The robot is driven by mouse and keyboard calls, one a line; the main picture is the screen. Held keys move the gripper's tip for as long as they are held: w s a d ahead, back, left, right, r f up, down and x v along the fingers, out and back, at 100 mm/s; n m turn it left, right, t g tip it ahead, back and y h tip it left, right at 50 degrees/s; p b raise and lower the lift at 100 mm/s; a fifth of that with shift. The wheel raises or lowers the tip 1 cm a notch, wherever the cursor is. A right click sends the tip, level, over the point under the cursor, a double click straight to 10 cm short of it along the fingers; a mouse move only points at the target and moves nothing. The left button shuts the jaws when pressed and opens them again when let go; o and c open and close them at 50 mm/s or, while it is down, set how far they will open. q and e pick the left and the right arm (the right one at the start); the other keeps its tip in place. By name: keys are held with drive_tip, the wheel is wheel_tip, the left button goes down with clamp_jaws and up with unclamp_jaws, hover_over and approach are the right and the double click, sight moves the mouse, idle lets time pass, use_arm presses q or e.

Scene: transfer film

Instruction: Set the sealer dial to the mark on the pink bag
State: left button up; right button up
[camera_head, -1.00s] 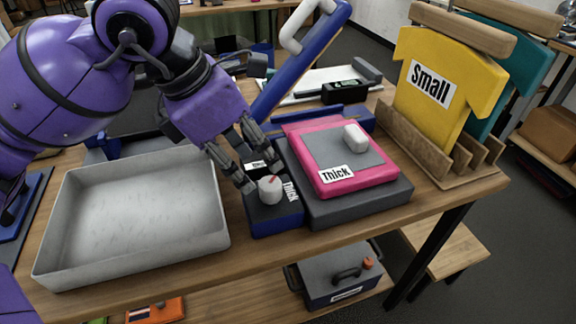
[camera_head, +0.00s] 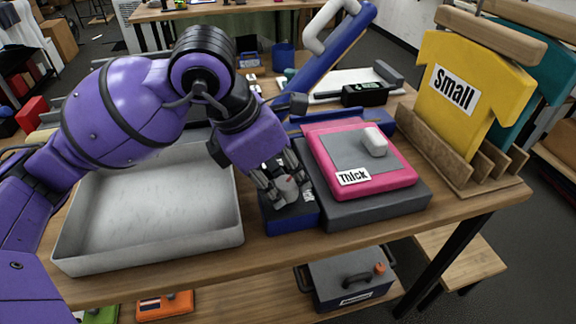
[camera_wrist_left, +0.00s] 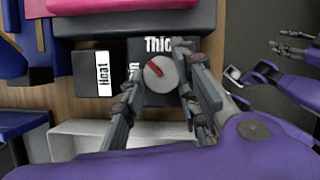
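The sealer dial (camera_wrist_left: 160,73) is a round grey knob with a red pointer on a dark block (camera_head: 292,218). In the left wrist view the pointer slants to the upper left, between a partly hidden left label and the "Thick" label (camera_wrist_left: 160,45) above. My left gripper (camera_head: 284,186) is at the dial, its fingers apart on either side; contact is unclear. The pink bag (camera_head: 398,185), labelled "Thick", lies on a dark grey slab (camera_head: 400,205) right of the dial. My right gripper (camera_wrist_left: 288,46) shows at the wrist view's right edge, its fingers apparently spread and empty.
A "Heat" label (camera_wrist_left: 101,75) lies beside the dial block. A grey tray (camera_head: 75,235) stands left of it. A blue lever with a white handle (camera_head: 318,32) rises behind. A wooden rack (camera_head: 455,160) holds a yellow "Small" shirt shape (camera_head: 475,70) at right.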

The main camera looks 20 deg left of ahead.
use_arm(q)
drive_tip(key=shift+w+a, duration=0.15)
drive_tip(key=shift+w, duration=0.05)
drive_tip(key=shift+c, duration=0.6)
drive_tip(key=shift+m, duration=0.3)
drive_tip(key=shift+w+m+g+h+b, duration=0.15)
drive_tip(key=shift+m+g+h+b, duration=0.15)
drive_tip(key=shift+m+b, duration=0.6)
drive_tip(key=m, duration=0.1)
drive_tip(key=m+g, duration=0.1)
drive_tip(key=m, duration=0.1)
drive_tip(key=m+b, duration=0.1)
drive_tip(key=shift+w+r+m+g+h, duration=0.2)
drive_tip(key=shift+w+m+g+h, duration=0.1)
drive_tip(key=shift+m, duration=0.1)
drive_tip(key=shift+m+g+b, duration=0.3)
drive_tip(key=shift+m, duration=0.5)
